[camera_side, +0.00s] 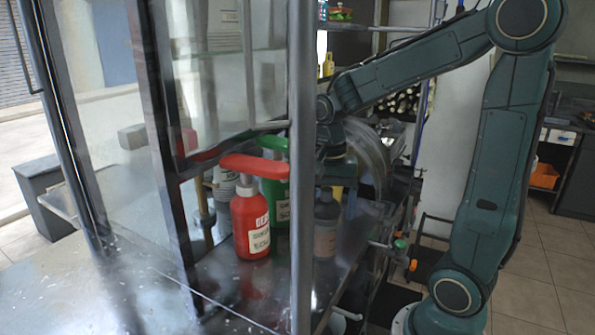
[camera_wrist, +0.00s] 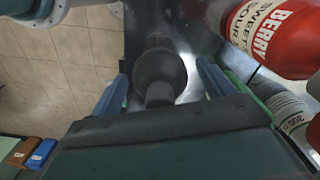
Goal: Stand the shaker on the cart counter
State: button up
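The shaker (camera_wrist: 160,72) is a dark grey, rounded vessel with a narrow top, seen from above in the wrist view. In the side view, a dark grey bottle-shaped vessel (camera_side: 325,232), which looks like the same shaker, stands upright on the metal cart counter (camera_side: 225,285), just right of the post. My gripper (camera_wrist: 162,70) is open in the wrist view, with one blue finger on each side of the shaker and visible gaps between. I cannot tell how far the fingertips are above it. In the side view my wrist is above the shaker and the fingers are hard to make out.
A red berry sauce bottle (camera_side: 251,222) with a pump top and a green bottle (camera_side: 275,200) stand close left of the shaker. The red bottle (camera_wrist: 275,38) is near the right finger in the wrist view. A vertical metal post (camera_side: 302,170) and glass panels frame the cart.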

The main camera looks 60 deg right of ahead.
notch_tip(320, 180, up, 12)
jog(key=shift+r, duration=0.15)
dwell(0.8)
dwell(0.5)
jog(key=shift+s+a+n, duration=0.25)
jog(key=shift+n, duration=0.15)
jog(key=s+a+f+n+t, duration=0.5)
jog(key=s+a+n, duration=0.2)
jog(key=n, duration=0.6)
jog(key=shift+s+a+f+t, duration=0.3)
jog(key=shift+s+a, duration=0.05)
jog(key=shift+s, duration=0.45)
